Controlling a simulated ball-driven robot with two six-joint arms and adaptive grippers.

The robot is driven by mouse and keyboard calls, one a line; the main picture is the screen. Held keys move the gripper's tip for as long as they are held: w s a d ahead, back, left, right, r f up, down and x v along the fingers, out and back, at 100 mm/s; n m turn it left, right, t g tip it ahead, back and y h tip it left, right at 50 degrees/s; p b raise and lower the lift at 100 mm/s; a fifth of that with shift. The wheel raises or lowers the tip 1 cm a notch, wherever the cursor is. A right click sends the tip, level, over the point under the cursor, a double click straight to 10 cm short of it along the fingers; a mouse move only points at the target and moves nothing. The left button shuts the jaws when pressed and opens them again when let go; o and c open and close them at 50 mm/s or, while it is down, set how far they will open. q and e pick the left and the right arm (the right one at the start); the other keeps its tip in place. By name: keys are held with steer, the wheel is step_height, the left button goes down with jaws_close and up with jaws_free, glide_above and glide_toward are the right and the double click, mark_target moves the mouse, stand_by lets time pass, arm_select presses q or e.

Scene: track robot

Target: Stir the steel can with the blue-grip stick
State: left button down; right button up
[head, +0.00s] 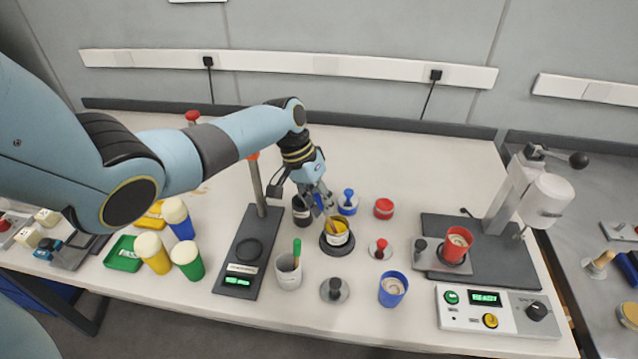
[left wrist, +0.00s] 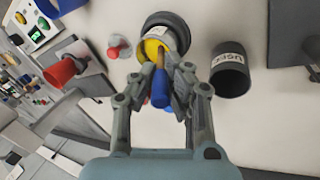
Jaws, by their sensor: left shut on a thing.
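My left gripper (head: 322,202) is shut on the blue grip of a wooden stick (left wrist: 159,88), seen between the fingers in the left wrist view (left wrist: 157,82). The stick points down into the mouth of a can (head: 338,240) with yellow contents and a pale label, which also shows in the left wrist view (left wrist: 182,39). I take this as the steel can. It stands upright on a dark round base (head: 324,250). The stick's lower tip is hidden or blends with the yellow, so its depth is unclear. My right gripper is not in view.
A dark cup marked USED (left wrist: 231,75) stands close left of the can in the head view. A pale cup with a green-grip stick (head: 289,272), a blue cup (head: 393,290) and weight-like knobs surround it in front. A scale (head: 240,270) is left, a stand machine (head: 500,225) right.

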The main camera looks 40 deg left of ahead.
arm_select(q)
steer(key=shift+r, duration=0.1)
steer(key=shift+s+v, duration=0.15)
steer(key=shift+v, duration=1.5)
steer(key=shift+s+v, duration=0.15)
steer(key=shift+v, duration=1.55)
steer(key=shift+d, duration=0.1)
steer(key=shift+r, duration=2.45)
steer(key=shift+f, duration=0.1)
